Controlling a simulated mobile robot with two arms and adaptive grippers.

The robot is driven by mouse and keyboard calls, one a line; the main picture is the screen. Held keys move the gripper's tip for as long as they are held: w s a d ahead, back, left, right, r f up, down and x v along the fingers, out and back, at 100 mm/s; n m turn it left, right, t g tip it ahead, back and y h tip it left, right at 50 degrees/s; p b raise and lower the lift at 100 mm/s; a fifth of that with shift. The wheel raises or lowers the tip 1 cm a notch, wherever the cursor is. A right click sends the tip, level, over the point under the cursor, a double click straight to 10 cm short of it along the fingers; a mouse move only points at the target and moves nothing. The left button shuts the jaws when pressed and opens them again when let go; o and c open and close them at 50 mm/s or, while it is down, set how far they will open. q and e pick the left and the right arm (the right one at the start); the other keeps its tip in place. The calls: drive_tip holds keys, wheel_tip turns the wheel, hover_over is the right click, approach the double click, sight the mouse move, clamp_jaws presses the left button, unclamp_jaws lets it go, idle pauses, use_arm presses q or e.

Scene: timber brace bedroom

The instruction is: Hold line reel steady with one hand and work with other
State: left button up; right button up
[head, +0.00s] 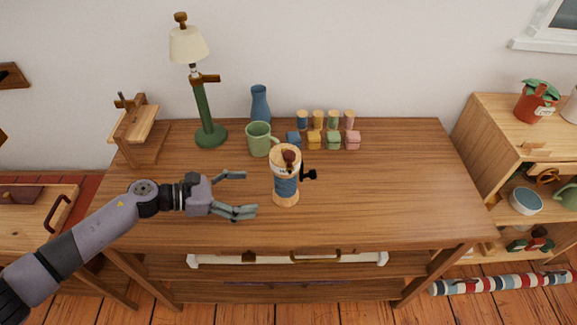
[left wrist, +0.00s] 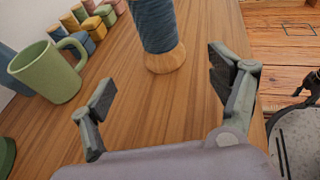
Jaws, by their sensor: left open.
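The line reel (head: 285,187) stands upright on the wooden table, with blue line wound around its middle, a pale wooden top and base, and a dark crank on its right side. My left gripper (head: 244,193) is open and empty, just left of the reel, with its fingers pointing toward it. In the left wrist view the reel (left wrist: 157,30) is ahead, beyond the open fingertips of the gripper (left wrist: 160,88); its top is cut off by the frame. The fingers look apart from the reel.
A green mug (head: 259,139) stands behind the reel, with a blue vase (head: 260,104) behind it. Several small colored blocks and cups (head: 333,140) are at the back. A lamp (head: 206,134) and wooden stand (head: 139,125) are at the back left. The table's right side (head: 400,190) is clear.

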sight(275, 190)
use_arm(q)
drive_tip(key=shift+d, duration=0.35)
drive_tip(key=x, duration=0.7)
drive_tip(key=shift+f+b, duration=0.15)
drive_tip(key=shift+b, duration=0.25)
drive_tip(key=shift+b+x, duration=0.3)
drive_tip(key=shift+x, duration=0.7)
use_arm(e)
drive_tip(key=shift+s+f, duration=0.2)
drive_tip(key=shift+f, duration=0.5)
use_arm(q)
drive_tip(key=shift+c, duration=0.6)
use_arm(e)
drive_tip(key=shift+d, duration=0.1)
use_arm(q)
drive_tip(key=c, duration=1.2)
drive_tip(key=shift+c, duration=0.2)
drive_tip(key=o, duration=1.2)
drive_tip(key=shift+o, duration=0.2)
